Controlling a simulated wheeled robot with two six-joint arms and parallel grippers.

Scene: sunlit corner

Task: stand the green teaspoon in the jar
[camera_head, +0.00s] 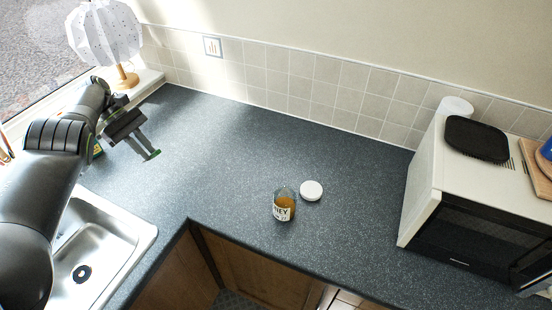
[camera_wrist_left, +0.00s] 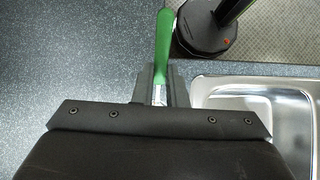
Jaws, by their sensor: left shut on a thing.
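A glass jar (camera_head: 284,205) with a white label and amber contents stands open on the dark counter. Its white lid (camera_head: 311,190) lies beside it on the right. My left gripper (camera_head: 150,156) is over the counter near the sink, well to the left of the jar. In the left wrist view my left gripper (camera_wrist_left: 160,88) is shut on the green teaspoon (camera_wrist_left: 163,45), whose green part sticks out past the fingers. The spoon's other end is hidden. In the head view the spoon is too small to make out surely.
A steel sink (camera_head: 110,245) lies at the left front, below my left arm. A white lamp (camera_head: 105,35) stands by the window. A microwave (camera_head: 480,200) stands on the right. The counter between the gripper and jar is clear.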

